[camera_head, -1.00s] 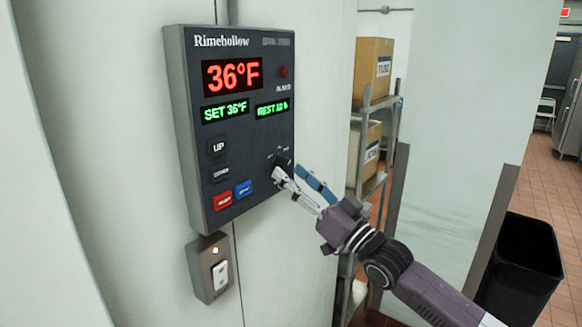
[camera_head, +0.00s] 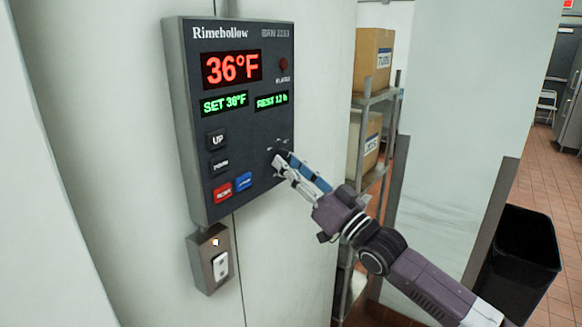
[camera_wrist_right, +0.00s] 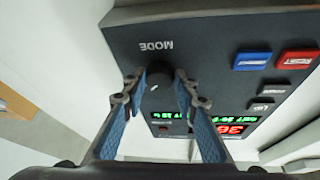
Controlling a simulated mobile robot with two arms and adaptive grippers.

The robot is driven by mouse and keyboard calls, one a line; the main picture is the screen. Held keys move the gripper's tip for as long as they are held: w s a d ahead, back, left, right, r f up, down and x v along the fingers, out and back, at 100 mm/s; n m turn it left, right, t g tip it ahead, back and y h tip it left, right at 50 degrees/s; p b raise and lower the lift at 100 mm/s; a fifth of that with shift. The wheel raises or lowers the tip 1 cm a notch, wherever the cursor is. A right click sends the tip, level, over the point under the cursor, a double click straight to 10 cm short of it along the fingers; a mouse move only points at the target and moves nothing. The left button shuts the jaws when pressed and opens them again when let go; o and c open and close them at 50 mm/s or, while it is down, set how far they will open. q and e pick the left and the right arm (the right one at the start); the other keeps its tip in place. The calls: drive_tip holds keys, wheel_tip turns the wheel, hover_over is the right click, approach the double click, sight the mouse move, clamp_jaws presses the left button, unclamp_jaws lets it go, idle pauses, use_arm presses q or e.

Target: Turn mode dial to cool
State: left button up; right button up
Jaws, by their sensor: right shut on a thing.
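The dark control panel (camera_head: 240,120) is on a pale wall. It reads 36°F in red, with green lines "SET 36°F" and a "REST" line below. The black mode dial (camera_wrist_right: 157,93) sits under the word MODE in the right wrist view, where the panel appears upside down. My right gripper (camera_head: 281,160) reaches the panel's lower right and is shut on the dial, one fingertip on each side of it. In the head view the gripper hides most of the dial, and I cannot read its setting. My left gripper is not in view.
UP and DOWN buttons and a red (camera_head: 222,193) and a blue button (camera_head: 244,182) are left of the dial. A switch box (camera_head: 211,260) is below the panel. A shelf with boxes (camera_head: 372,60) and a black bin (camera_head: 520,260) stand to the right.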

drive_tip(key=shift+w+d+n+g+y+b, duration=0.15)
drive_tip(key=shift+n+g+y+b, duration=0.7)
drive_tip(key=shift+n, duration=1.3)
drive_tip(key=shift+w+d+n+g+y+b, duration=0.1)
drive_tip(key=shift+n+g+y+b, duration=0.3)
drive_tip(key=shift+n+g+b, duration=1.25)
drive_tip(key=shift+w+d+n+g+y+b, duration=0.15)
drive_tip(key=shift+n+g+y+b, duration=0.35)
drive_tip(key=shift+n, duration=2.1)
drive_tip(key=shift+a+n, duration=0.1)
drive_tip(key=shift+n, duration=0.2)
drive_tip(key=o, duration=1.2)
drive_tip(key=shift+c, duration=0.2)
drive_tip(key=shift+s+d+f, duration=0.1)
drive_tip(key=shift+d, duration=0.15)
drive_tip(key=v, duration=1.1)
drive_tip(key=shift+d+f, duration=0.2)
drive_tip(key=shift+f, duration=0.05)
drive_tip(key=shift+f, duration=0.1)
